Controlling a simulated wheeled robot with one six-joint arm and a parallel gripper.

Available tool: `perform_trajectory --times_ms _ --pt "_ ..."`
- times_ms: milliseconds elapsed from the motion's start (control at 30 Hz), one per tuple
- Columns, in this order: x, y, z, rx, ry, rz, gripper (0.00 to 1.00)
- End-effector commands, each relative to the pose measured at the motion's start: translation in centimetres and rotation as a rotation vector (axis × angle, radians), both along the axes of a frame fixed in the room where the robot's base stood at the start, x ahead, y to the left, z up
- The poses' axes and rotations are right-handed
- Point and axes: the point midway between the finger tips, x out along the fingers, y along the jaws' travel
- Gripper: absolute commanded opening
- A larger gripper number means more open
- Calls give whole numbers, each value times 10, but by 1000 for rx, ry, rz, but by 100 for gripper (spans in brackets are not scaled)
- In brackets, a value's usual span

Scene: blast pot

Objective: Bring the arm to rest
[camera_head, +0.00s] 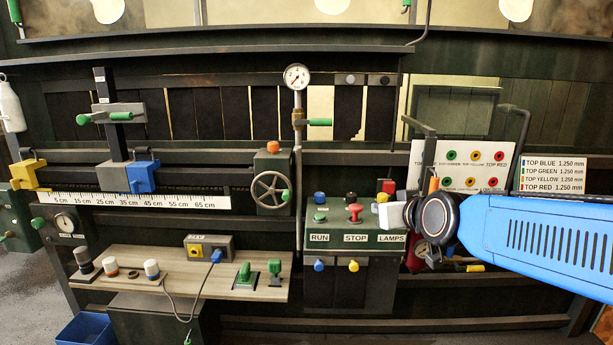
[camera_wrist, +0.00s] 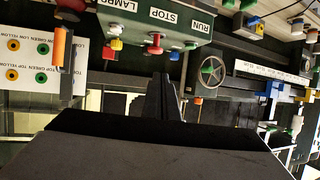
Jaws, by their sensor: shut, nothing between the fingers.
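My arm, with its blue link (camera_head: 545,240), reaches in from the right in the head view. Its round black wrist (camera_head: 437,218) hangs in front of the panel, just right of the RUN/STOP/LAMPS box (camera_head: 350,239). In the wrist view, which is upside down, my gripper (camera_wrist: 161,85) shows as dark fingers close together. It is shut and empty. The same box (camera_wrist: 165,38) lies beyond the fingers, with its red STOP knob (camera_wrist: 155,45) near them. I see no contact between fingers and box. The fingertips are hard to make out in the head view.
A wooden shelf (camera_head: 140,275) with knobs and a cable is at the left. A handwheel (camera_head: 270,190) and a gauge (camera_head: 296,77) stand mid-panel. A colour-dot board (camera_head: 460,155) and dark bracket posts (camera_head: 428,160) are close behind my wrist. A blue bin (camera_head: 85,330) is on the floor.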

Motion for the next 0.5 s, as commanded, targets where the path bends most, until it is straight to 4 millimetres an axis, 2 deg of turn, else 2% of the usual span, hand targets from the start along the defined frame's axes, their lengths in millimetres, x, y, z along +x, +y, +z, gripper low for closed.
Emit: perform_trajectory --times_ms 33,167,300,400,500 --pt "-21 -12 -12 -8 58 -9 0" --pt "-78 -39 -51 -34 233 -34 0" --pt "-145 -68 -92 -61 421 -80 0" --pt "-192 -86 -117 -76 545 -122 0" --pt "-230 -99 -136 -87 645 -159 0"
